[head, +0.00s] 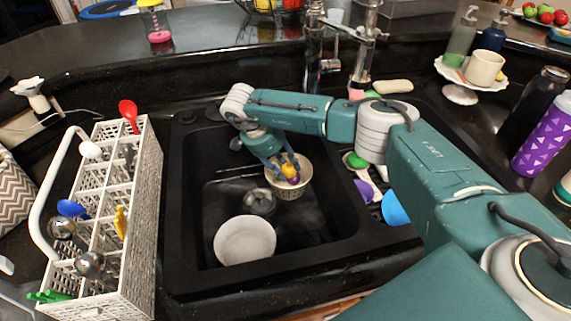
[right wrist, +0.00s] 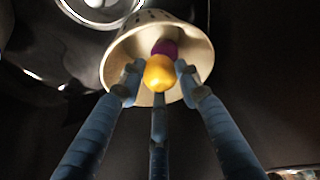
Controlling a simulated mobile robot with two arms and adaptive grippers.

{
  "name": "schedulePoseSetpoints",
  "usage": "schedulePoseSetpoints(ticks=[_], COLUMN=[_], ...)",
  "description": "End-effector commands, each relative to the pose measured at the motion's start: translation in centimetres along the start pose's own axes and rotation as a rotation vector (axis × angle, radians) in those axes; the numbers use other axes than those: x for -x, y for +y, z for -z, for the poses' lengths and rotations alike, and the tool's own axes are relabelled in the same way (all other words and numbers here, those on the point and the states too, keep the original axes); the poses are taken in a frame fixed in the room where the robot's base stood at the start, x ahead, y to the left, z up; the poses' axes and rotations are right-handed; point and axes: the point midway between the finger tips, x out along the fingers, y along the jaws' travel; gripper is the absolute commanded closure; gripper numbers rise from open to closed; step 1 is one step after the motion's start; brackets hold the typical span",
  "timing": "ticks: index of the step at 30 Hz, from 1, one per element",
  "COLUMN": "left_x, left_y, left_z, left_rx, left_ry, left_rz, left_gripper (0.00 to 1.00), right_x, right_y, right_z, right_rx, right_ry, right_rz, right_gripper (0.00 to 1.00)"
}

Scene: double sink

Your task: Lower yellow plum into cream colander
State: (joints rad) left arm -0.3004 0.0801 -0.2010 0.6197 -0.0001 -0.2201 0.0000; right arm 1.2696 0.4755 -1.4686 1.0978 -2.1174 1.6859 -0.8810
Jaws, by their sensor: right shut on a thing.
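The cream colander (head: 289,191) sits in the black sink, below my right gripper. It also shows in the right wrist view (right wrist: 198,50), with its open mouth facing the camera. My right gripper (head: 282,166) is at the colander's mouth, with its fingers shut around the yellow plum (right wrist: 160,73). The plum (head: 288,170) shows between the fingertips in the head view. A purple round thing (right wrist: 165,48) lies in the colander just beyond the plum; whether the two touch is unclear. My left gripper is not in view.
A white utensil basket (head: 139,250) stands left of the sink. The faucet (head: 314,50) rises behind. A white cake stand (head: 461,93) is at the right.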

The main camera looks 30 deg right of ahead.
Motion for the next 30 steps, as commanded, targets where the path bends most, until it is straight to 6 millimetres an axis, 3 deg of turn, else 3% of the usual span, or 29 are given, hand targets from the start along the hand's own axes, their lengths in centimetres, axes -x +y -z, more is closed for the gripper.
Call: schedulePoseSetpoints(ticks=[30], left_x=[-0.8], left_y=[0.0], left_z=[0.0], left_rx=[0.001], left_ry=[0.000], left_rz=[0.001], left_gripper=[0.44], right_x=[-1.0], right_y=[0.0], right_z=[-0.5], right_rx=[0.000], right_ry=[0.000], right_rz=[0.000], right_gripper=[1.00])
